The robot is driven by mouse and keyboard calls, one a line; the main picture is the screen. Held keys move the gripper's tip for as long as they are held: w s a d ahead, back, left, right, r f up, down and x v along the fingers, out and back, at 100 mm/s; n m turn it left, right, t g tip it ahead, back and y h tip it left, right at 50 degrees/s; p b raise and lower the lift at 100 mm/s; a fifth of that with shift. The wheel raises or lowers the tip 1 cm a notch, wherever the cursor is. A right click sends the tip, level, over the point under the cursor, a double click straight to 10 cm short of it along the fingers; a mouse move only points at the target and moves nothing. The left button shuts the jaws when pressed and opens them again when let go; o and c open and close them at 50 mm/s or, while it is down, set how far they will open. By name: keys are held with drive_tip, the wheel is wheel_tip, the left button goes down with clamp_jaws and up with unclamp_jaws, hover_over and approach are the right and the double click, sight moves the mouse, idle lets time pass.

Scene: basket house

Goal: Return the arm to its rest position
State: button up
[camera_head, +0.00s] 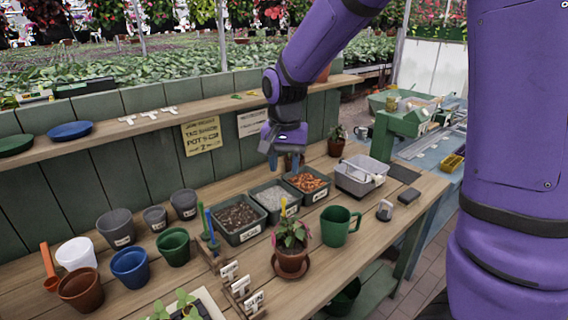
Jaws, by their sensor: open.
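My gripper (273,160) hangs at the end of my purple arm, pointing down above the back of the wooden potting bench (335,256). It is over the row of dark trays, near the grey gravel tray (272,197) and the tray of orange-brown chips (307,182). The gripper looks small in the view and I see nothing held between its fingers. My arm reaches from the right side of the view up past the top edge and back down to the gripper.
A green mug (337,226), a potted plant (291,241) on a saucer, and a grey bin (361,175) stand on the bench. Several pots, including a blue pot (130,267), fill the left. A shelf (190,112) runs behind the gripper. A small potted plant (336,141) stands behind it to the right.

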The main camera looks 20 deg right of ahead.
drive_tip(key=s+d+r+n+t, duration=0.2)
drive_tip(key=s+r, duration=0.4)
drive_tip(key=s, duration=0.6)
drive_tip(key=s+d+r+n+t, duration=0.3)
drive_tip(key=s+r, duration=0.4)
drive_tip(key=s, duration=0.5)
drive_tip(key=shift+d+n, duration=0.7)
drive_tip(key=shift+d, duration=0.55)
